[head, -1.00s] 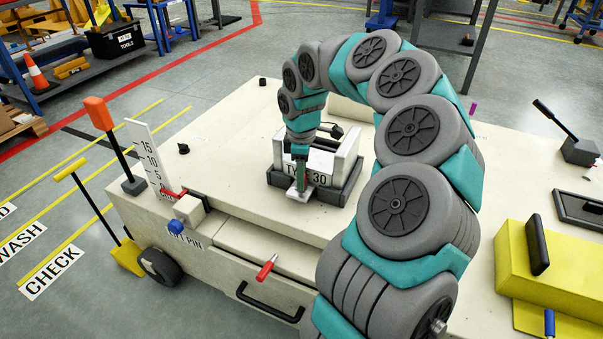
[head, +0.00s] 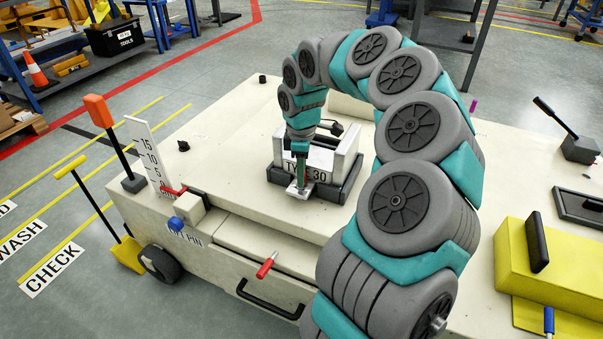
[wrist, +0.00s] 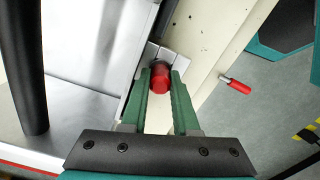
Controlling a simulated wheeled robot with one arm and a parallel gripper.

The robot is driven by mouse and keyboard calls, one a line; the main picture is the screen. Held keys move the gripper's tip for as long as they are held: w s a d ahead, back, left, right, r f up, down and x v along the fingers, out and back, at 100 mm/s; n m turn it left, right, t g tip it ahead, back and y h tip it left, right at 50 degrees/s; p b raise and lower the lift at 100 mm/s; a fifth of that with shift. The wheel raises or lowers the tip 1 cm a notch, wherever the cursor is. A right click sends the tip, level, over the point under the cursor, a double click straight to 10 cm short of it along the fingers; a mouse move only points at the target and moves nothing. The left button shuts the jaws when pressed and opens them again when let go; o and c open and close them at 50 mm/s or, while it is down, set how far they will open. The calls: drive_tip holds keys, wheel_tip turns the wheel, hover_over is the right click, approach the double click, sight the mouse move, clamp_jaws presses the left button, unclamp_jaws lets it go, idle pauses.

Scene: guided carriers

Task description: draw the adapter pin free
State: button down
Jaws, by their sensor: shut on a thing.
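The adapter (head: 325,168), a white block labelled TYPE 30 in a dark base, stands on the cream carrier deck. In the wrist view my gripper's green fingers (wrist: 161,86) are shut on the red head of the adapter pin (wrist: 161,78). A small pale metal plate (wrist: 153,54) shows just beyond the pin head. In the head view the fingers cover most of the pin, and I cannot tell how far its lower end sits in the plate.
A red-handled pin (head: 266,266) sticks out of the carrier's front, above a black handle (head: 270,304). A blue knob (head: 175,225) and a white scale (head: 149,155) stand at the left. A yellow block (head: 553,270) is at the right.

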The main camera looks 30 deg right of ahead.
drive_tip(key=shift+r, duration=0.15)
idle(0.3)
drive_tip(key=shift+r+p, duration=0.9)
drive_tip(key=shift+r, duration=0.45)
drive_tip(key=shift+r, duration=0.15)
drive_tip(key=shift+r+p, duration=0.7)
drive_tip(key=shift+r, duration=0.4)
drive_tip(key=shift+r+p, duration=1.15)
drive_tip(key=shift+r, duration=0.85)
